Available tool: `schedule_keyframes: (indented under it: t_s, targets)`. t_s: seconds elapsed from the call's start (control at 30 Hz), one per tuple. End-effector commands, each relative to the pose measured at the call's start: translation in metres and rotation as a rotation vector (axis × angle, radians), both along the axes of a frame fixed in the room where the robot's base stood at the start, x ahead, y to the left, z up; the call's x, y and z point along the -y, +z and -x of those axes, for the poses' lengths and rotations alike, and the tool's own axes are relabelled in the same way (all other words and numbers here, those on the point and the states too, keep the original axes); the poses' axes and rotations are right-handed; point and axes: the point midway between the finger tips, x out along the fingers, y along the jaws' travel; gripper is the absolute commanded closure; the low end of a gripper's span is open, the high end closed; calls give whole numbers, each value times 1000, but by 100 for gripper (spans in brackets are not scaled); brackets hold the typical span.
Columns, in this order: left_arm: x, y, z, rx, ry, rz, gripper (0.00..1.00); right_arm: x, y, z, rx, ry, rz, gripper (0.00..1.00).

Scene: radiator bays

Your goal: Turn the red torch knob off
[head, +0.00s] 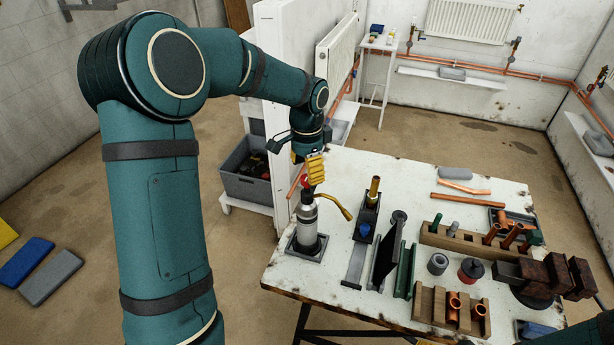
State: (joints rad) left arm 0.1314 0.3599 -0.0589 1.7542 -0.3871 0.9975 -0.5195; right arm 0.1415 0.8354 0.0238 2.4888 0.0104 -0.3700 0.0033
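The torch (307,222) stands upright in a dark square base at the left end of the white table. It has a pale cylinder and a brass-coloured nozzle that reaches out to the right. Its red knob (305,182) shows at the top, partly hidden by my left gripper. My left gripper (314,172), with yellow fingers, points down right at the top of the torch, beside or on the knob. I cannot tell whether its fingers touch the knob or how far they are closed. My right gripper is not in view.
The worn white table (411,171) carries a wooden rack (464,243) with copper pieces, a green rail (405,270), dark upright plates and a vise-like block (545,275). A grey crate (248,180) sits on a low shelf behind.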

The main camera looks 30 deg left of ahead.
Motion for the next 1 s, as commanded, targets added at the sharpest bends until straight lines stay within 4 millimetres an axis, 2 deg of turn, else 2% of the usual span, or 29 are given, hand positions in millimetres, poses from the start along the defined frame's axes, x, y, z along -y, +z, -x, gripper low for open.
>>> schedule_keyframes:
  t_s: [0.03,0.2,0.4,0.6,1.0]
  targets:
    - [0,12,-1,5,0,-1,35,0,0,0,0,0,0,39]
    - [0,47,-1,5,-1,-2,35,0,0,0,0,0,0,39]
    - [0,76,-1,3,-2,-1,35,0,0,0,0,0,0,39]
    - [1,87,0,1,-3,1,35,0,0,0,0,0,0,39]
    - [0,87,0,0,-2,0,35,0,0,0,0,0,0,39]
